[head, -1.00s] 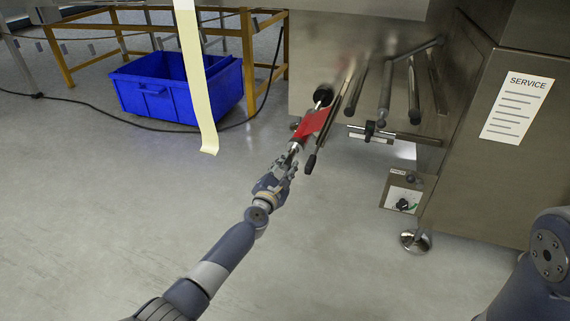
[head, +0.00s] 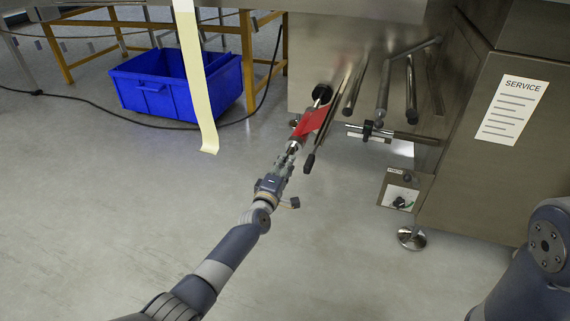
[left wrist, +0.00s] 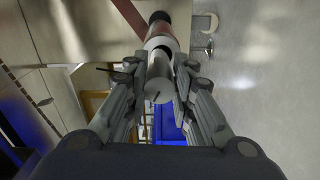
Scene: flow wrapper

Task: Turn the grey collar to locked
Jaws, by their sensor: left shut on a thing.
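The grey collar (left wrist: 158,78) shows in the left wrist view as a short grey cylinder with a small dark mark on its near face. It sits on the end of a shaft carrying a red band and a black tip. My left gripper (left wrist: 158,88) has its fingers on both sides of the collar and is shut on it. In the head view my left gripper (head: 284,162) reaches the near end of the shaft, just below the red sheet (head: 312,121), and its fingers partly hide the collar. My right gripper is out of view.
Metal rods (head: 383,92) and a black-tipped lever (head: 309,163) are close right of the gripper. A small knob panel (head: 404,188) and steel cabinet (head: 488,150) stand right. A pale strip (head: 195,75) hangs left before a blue bin (head: 165,85). Floor in front is clear.

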